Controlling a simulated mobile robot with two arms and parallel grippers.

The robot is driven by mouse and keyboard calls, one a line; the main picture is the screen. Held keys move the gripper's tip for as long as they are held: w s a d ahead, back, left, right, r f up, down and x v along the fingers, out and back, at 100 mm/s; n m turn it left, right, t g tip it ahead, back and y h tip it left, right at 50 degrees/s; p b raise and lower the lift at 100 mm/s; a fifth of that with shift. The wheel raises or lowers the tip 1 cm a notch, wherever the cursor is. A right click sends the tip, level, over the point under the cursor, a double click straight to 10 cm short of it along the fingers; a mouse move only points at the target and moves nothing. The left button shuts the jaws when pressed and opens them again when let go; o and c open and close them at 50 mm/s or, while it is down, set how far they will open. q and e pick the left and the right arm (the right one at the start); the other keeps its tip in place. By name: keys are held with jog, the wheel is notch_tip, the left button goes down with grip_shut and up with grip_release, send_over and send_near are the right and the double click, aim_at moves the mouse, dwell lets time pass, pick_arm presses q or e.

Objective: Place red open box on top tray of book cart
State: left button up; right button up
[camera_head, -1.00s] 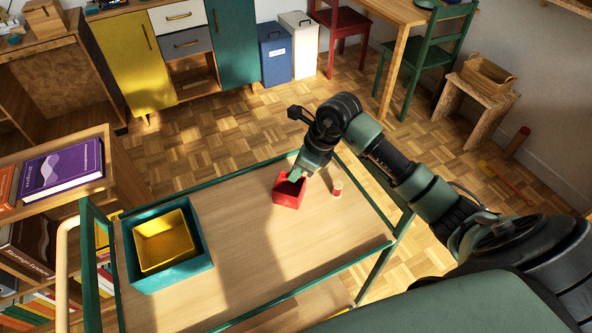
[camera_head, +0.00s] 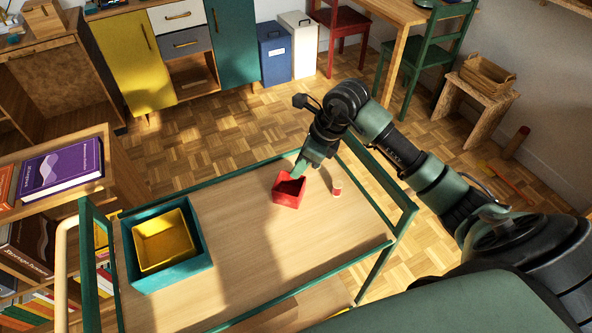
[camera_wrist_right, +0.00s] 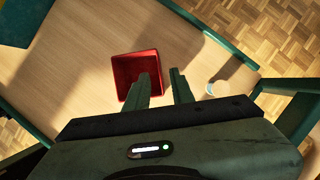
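The red open box (camera_head: 290,196) sits on the wooden top tray (camera_head: 245,230) of the green-framed book cart, near its far side. It also shows in the wrist view (camera_wrist_right: 125,75), with its opening facing up. My right gripper (camera_head: 301,174) is just above the box's far right edge. In the wrist view my right gripper (camera_wrist_right: 164,76) is open, with one finger over the box's inside and the other outside its right wall. I see a gap between the fingers and the wall. My left gripper is not in view.
A teal box (camera_head: 172,279) with a yellow box (camera_head: 165,241) inside stands on the tray's left end. A small red and white cylinder (camera_head: 337,188) stands right of the red box. The tray's middle and front right are clear. A bookshelf (camera_head: 100,187) stands left of the cart.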

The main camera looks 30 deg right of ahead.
jog(key=v, duration=0.9)
jog(key=shift+b, duration=0.35)
jog(key=shift+f, duration=0.1)
